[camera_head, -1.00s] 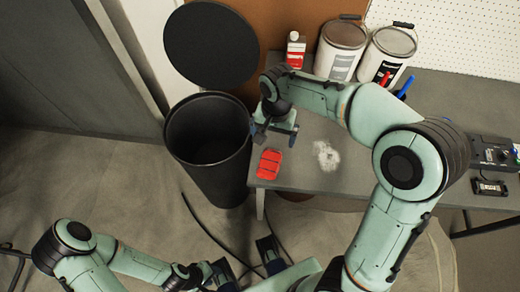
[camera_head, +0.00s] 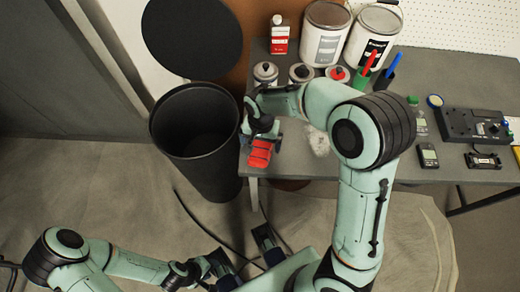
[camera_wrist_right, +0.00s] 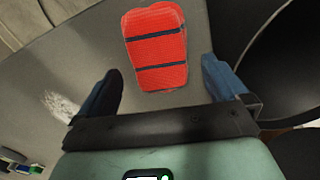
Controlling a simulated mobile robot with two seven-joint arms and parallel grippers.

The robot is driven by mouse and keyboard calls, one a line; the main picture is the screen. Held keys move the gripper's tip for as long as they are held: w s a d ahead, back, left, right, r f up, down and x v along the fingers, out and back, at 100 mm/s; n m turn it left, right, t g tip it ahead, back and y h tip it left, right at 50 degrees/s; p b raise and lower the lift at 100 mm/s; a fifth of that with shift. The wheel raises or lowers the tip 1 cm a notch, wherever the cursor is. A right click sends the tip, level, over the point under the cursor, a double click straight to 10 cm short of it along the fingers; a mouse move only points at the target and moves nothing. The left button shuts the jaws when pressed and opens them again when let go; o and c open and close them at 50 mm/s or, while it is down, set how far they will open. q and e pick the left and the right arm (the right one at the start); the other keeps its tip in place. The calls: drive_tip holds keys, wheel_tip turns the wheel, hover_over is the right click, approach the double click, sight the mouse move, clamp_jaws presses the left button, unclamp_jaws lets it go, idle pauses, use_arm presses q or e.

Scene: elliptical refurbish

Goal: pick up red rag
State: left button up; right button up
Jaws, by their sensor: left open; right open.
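The red rag (camera_head: 260,154) is a folded red piece with dark bands, lying on the near left corner of the grey table. It also shows in the right wrist view (camera_wrist_right: 158,48), just beyond and between the fingertips. My right gripper (camera_head: 262,140) is open over the rag, one finger to each side, with nothing held. In the right wrist view the open fingers (camera_wrist_right: 168,88) show apart, with the rag ahead of them. My left gripper (camera_head: 243,250) is open at the bottom of the head view, low and away from the table.
A black bin (camera_head: 196,135) stands against the left end of the table (camera_head: 300,165). A white smear (camera_head: 317,140) lies right of the rag. Cans, a red-and-white bottle (camera_head: 280,36) and two paint buckets (camera_head: 325,35) stand behind. A meter and a black box (camera_head: 473,124) are at right.

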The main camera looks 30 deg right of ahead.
sight(261, 146)
drive_tip(key=shift+f, duration=0.35)
drive_tip(key=c, duration=1.1)
drive_tip(key=shift+r, duration=0.15)
use_arm(q)
drive_tip(key=r+p, duration=0.1)
drive_tip(key=p, duration=0.1)
drive_tip(key=s+r+p, duration=0.1)
drive_tip(key=r+p, duration=0.1)
drive_tip(key=shift+s+r+g, duration=0.1)
drive_tip(key=shift+s+g, duration=0.05)
drive_tip(key=shift+g, duration=0.15)
use_arm(e)
wheel_tip(261, 146, up, 20)
